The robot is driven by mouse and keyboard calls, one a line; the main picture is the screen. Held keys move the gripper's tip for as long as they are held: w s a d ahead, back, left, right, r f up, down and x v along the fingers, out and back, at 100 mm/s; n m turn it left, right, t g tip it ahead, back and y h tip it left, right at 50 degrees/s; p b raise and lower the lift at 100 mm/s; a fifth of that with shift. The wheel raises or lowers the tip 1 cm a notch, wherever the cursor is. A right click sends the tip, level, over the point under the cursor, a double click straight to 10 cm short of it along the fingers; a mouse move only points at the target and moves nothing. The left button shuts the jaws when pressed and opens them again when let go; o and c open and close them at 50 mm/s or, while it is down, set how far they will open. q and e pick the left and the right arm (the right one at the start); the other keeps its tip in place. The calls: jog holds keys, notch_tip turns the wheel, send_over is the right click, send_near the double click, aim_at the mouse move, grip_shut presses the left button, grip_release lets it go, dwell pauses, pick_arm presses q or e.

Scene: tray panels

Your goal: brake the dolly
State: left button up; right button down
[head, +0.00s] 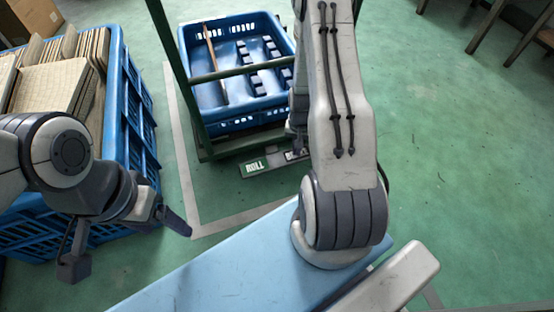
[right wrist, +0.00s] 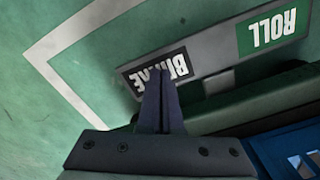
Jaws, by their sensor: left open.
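The dolly has a dark green frame (head: 220,149) and carries a blue crate (head: 228,124). At its near edge is a grey pedal bar with a green ROLL label (head: 253,166). The right wrist view shows the ROLL end (right wrist: 266,32) and the black BRAKE end (right wrist: 152,73). My right gripper (right wrist: 160,76) is shut, its fingertips over the BRAKE label and partly covering it; I cannot tell whether they touch. The pedal's tilt is unclear. In the head view my right arm hides most of that gripper. My left gripper (head: 128,246) is open and empty, away from the dolly.
A blue crate of tan panels (head: 118,95) stands at left, close to my left arm. White tape (head: 185,170) marks the green floor around the dolly. A light blue surface (head: 215,270) is in front. Floor at right (head: 460,170) is clear.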

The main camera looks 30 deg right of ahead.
jog(key=shift+f, duration=0.4)
jog(key=shift+r, duration=0.1)
notch_tip(320, 180, up, 7)
jog(key=p, duration=0.7)
dwell(0.3)
dwell(0.4)
